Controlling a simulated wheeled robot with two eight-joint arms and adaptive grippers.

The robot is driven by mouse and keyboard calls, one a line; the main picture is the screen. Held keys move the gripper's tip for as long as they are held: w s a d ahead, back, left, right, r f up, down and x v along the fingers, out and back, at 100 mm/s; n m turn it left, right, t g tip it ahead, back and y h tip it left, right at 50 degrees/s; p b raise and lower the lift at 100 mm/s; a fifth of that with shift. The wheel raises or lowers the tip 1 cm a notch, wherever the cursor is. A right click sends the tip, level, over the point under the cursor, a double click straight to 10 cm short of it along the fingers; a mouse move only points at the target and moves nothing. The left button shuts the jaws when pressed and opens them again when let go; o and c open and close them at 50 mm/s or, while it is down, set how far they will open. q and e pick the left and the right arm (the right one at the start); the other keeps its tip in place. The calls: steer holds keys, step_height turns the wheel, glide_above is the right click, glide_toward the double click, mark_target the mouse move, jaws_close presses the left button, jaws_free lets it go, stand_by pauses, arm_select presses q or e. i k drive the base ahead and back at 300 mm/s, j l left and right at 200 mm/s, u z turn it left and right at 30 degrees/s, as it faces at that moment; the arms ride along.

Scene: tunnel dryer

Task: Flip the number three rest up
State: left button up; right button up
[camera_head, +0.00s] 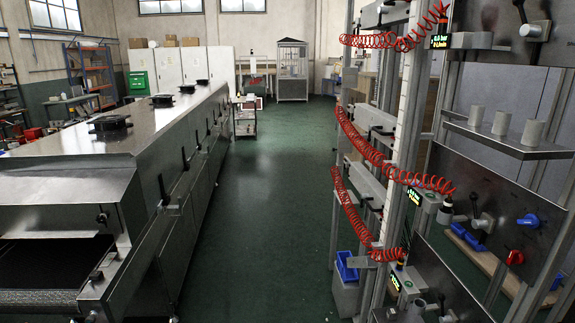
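No part that I can surely name as the number three rest shows, and I can read no number three. At the right stands a metal rack (405,120) with grey horizontal units (367,183) stacked at several heights, some with black handles. On the left the long steel tunnel dryer (75,148) has a row of black latches (164,190) along its aisle side. Neither of my grippers is in view.
Red coiled hoses (385,40) hang across the rack. A shelf (550,154) holds three pale cylinders (501,123). The panel below has a blue handle (528,220) and red knob (514,257). A blue bin (347,267) stands low. The green floor aisle (265,200) is clear.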

mark_target(350, 75)
steer(key=i+l+z, duration=0.2)
steer(key=i, duration=0.5)
steer(key=i+l+z, duration=0.2)
steer(key=i, duration=0.55)
steer(key=i+j+u, duration=0.1)
steer(key=i+j, duration=0.45)
steer(key=i+j+u, duration=0.1)
steer(key=i+j, duration=0.4)
steer(key=i, duration=0.15)
steer(key=i+j+u, duration=0.15)
steer(key=i+j, duration=0.35)
steer(key=i, duration=0.15)
